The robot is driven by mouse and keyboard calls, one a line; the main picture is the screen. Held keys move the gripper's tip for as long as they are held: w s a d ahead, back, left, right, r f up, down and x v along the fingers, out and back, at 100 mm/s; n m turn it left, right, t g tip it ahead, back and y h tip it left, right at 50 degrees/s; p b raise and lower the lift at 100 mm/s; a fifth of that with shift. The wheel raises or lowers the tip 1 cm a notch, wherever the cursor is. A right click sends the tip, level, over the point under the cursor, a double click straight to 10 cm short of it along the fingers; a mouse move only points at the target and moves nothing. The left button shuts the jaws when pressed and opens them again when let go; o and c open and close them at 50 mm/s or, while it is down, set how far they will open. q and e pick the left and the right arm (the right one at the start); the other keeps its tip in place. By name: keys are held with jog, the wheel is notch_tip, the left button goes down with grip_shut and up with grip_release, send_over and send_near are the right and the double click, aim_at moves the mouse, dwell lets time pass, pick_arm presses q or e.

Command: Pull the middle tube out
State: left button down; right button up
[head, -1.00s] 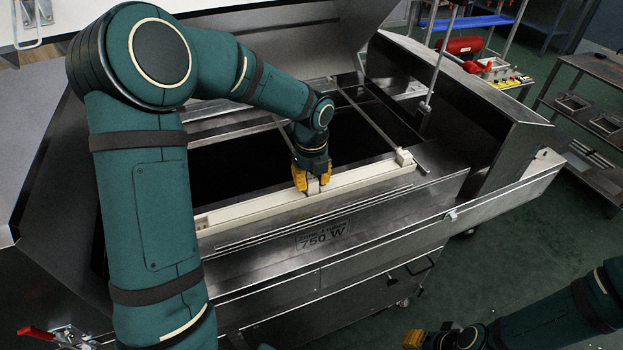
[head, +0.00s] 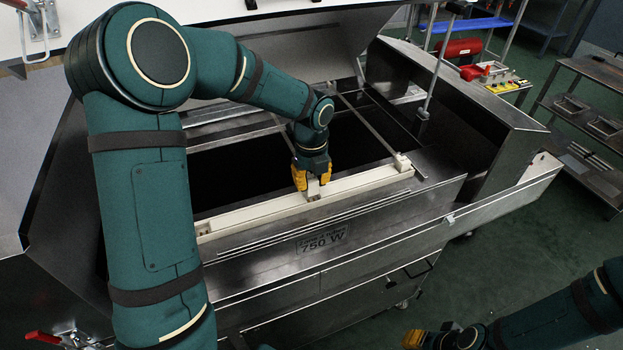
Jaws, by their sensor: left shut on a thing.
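A long cream-white bar, which I take to be the middle tube (head: 255,212), lies along the front edge of the dryer's dark opening, with a small block at its right end. My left gripper (head: 313,189) reaches down from above, its yellow fingers shut on the bar near its middle. The fingers hide the exact contact. I cannot tell whether the bar is lifted off its seat. The other tubes cannot be made out in the dark opening. My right gripper (head: 416,339) is at the bottom edge, away from the dryer; its fingertips are partly cut off.
The steel front panel (head: 400,215), marked 750 W, lies before the bar. Cross rails (head: 368,125) span the opening. A raised hood (head: 290,45) stands behind. A red-handled clamp (head: 40,337) is at lower left. Steel shelving (head: 590,120) stands right; green floor is clear between.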

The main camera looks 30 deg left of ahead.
pick_arm(q)
jog(key=shift+r+p, duration=2.05)
jog(key=shift+r, duration=0.15)
jog(key=shift+f, duration=0.1)
